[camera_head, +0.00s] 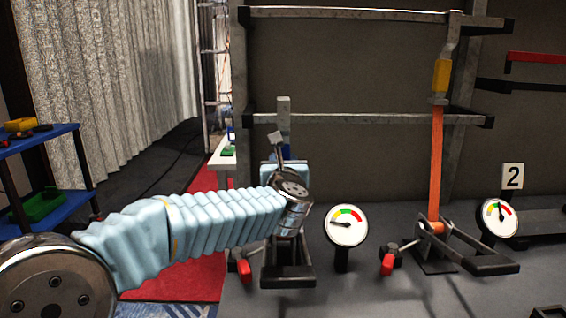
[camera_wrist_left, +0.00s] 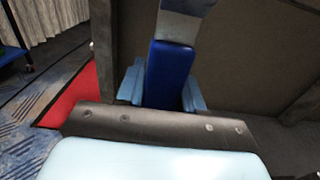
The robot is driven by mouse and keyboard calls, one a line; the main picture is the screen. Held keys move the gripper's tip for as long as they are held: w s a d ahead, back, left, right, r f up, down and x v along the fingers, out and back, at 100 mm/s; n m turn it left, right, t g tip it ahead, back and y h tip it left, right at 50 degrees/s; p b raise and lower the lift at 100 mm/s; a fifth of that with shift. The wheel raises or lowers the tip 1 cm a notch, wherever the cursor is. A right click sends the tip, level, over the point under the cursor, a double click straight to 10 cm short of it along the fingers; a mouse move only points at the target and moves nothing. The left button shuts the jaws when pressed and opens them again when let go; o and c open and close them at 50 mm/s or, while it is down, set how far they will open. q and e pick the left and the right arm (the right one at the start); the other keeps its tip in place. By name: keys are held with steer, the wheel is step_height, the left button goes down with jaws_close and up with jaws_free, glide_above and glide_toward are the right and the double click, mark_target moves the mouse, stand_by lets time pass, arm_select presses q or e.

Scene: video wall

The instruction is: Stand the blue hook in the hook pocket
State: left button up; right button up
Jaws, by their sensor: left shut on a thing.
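My left gripper (camera_head: 283,165) is shut on the blue hook, with the hook's blue grip (camera_wrist_left: 170,75) between its two light-blue fingers in the left wrist view. The hook's grey metal part (camera_head: 284,112) rises upright above the gripper in the head view. A black frame (camera_head: 288,276) stands on the bench below the gripper and looks like the hook pocket. My left arm and wrist cover the hook's lower part and the frame's upper part, so I cannot tell whether the hook is in the frame. My right gripper is not in view.
A red-handled clamp (camera_head: 243,268) and a gauge (camera_head: 346,225) flank the frame. To the right, an orange strip with a yellow grip (camera_head: 441,76) stands in another black frame (camera_head: 480,262). Grey rails (camera_head: 350,119) cross behind. A blue shelf (camera_head: 48,203) stands at left.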

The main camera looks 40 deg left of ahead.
arm_select(q)
steer(key=shift+b+v, duration=0.65)
steer(key=shift+v, duration=1.95)
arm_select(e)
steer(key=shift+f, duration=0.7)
arm_select(q)
steer(key=shift+d, duration=0.1)
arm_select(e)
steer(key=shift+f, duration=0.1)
